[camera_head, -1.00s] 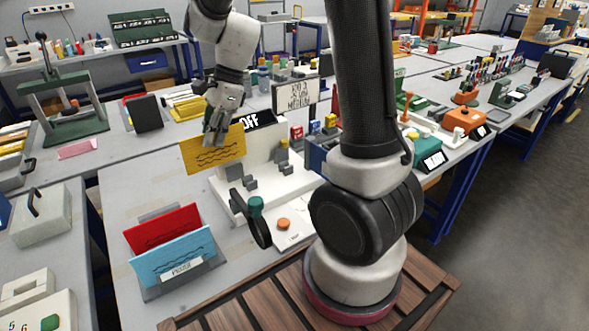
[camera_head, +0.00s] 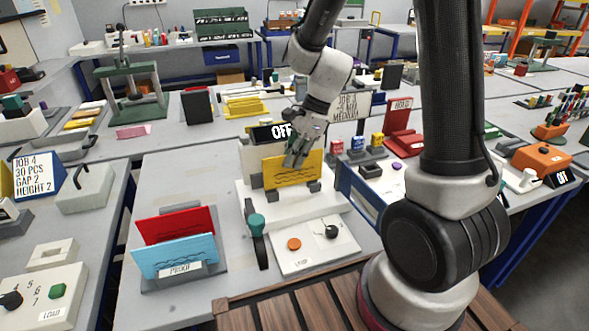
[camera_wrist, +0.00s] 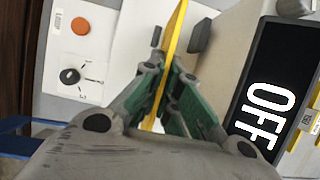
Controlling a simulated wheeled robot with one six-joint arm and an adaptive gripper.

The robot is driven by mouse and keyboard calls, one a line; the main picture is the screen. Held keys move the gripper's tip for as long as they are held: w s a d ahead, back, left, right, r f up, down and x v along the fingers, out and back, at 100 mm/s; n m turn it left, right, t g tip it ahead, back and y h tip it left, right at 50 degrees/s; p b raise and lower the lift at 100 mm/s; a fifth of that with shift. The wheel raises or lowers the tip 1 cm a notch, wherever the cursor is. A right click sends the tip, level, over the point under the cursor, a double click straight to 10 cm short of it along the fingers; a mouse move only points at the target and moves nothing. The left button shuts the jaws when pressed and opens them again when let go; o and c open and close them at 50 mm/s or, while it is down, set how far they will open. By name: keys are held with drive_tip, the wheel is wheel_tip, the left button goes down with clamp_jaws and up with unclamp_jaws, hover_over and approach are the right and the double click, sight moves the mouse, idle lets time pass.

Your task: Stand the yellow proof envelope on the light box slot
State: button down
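The yellow proof envelope (camera_head: 281,176), marked with dark wavy lines, is gripped near its upper edge and hangs upright in front of the light box. My gripper (camera_head: 296,160) is shut on it; the wrist view shows the envelope (camera_wrist: 175,30) edge-on between my green-padded fingers (camera_wrist: 164,80). The light box (camera_head: 292,213) is white, with a black display reading OFF (camera_head: 270,132). Grey holder blocks (camera_head: 315,186) stand around the envelope's lower edge. I cannot tell whether the envelope rests in the slot, as it hides part of it.
A red envelope (camera_head: 177,221) and a light-blue one (camera_head: 172,257) stand in a grey PROOF rack (camera_head: 215,273) at the left. An orange button (camera_head: 293,244), a black knob (camera_head: 332,232) and a teal-topped lever (camera_head: 257,222) are at the box's front.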

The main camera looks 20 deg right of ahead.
sight(293, 184)
drive_tip(key=shift+f, duration=1.5)
drive_tip(key=shift+f, duration=0.1)
drive_tip(key=c, duration=1.6)
unclamp_jaws()
drive_tip(key=shift+c, duration=0.2)
